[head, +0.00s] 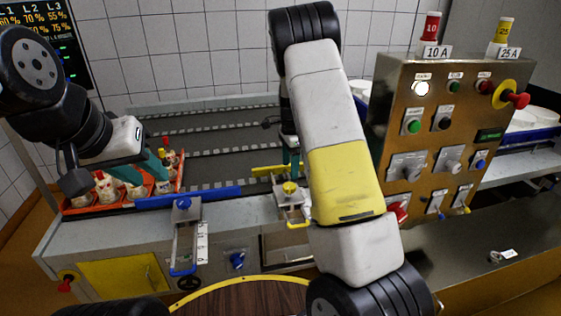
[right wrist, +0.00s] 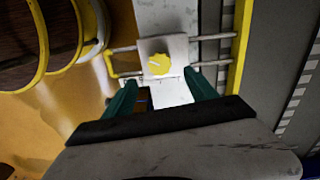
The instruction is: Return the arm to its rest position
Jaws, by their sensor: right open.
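My right arm (head: 336,140) crosses the middle of the head view, white with a yellow band. It hides most of my right gripper; teal finger parts (head: 291,158) show at its left side. In the right wrist view the right gripper (right wrist: 158,82) is open, its teal fingers apart and empty. A yellow knob (right wrist: 160,64) on a white block shows just beyond and between the fingertips. I cannot tell whether they touch the block. My left gripper (head: 150,172) hangs at the left over a red-orange crate (head: 80,210). Whether its teal jaws are apart is unclear.
The crate holds several white pieces with red or yellow tops. A conveyor (head: 215,135) runs behind, with a blue guide rail (head: 190,197) in front. A control panel (head: 440,130) with buttons stands close at right. A round wooden top (head: 245,300) is at the front.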

